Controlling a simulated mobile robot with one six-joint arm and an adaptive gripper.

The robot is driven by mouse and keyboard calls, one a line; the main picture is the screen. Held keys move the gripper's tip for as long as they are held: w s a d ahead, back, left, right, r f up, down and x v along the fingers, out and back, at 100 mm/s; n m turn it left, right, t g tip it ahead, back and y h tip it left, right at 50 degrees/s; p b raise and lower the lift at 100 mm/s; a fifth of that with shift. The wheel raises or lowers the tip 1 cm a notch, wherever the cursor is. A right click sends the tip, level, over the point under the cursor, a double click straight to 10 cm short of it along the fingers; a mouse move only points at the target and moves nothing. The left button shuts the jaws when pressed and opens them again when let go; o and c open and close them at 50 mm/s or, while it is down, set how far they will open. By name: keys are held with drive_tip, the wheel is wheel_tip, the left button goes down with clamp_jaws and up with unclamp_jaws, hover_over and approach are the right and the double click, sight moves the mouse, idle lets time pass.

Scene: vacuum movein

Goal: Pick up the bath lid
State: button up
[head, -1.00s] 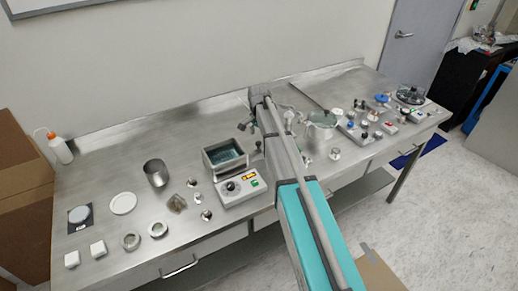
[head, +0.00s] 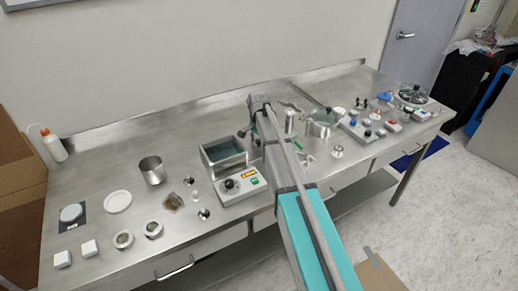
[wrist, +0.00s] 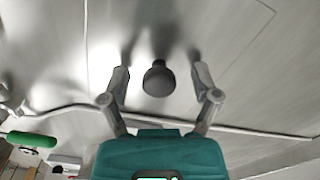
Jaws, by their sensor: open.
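In the wrist view a dark round knob (wrist: 158,80) stands on a pale grey metal surface. It looks like the bath lid's knob, but I cannot tell the lid's outline from the bench. My gripper (wrist: 162,73) is open, with one finger on each side of the knob and a gap on both sides. Nothing is held. In the head view the bath (head: 222,148) is an open metal box with dark bluish contents, on a base with a dial.
A metal beaker (head: 152,171), a white disc (head: 118,202) and small jars stand on the bench left of the bath. A metal pot (head: 321,126) and several small items crowd the right. A cable (wrist: 60,110) and green item (wrist: 32,140) show in the wrist view.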

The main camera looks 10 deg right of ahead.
idle(0.5)
clamp_jaws()
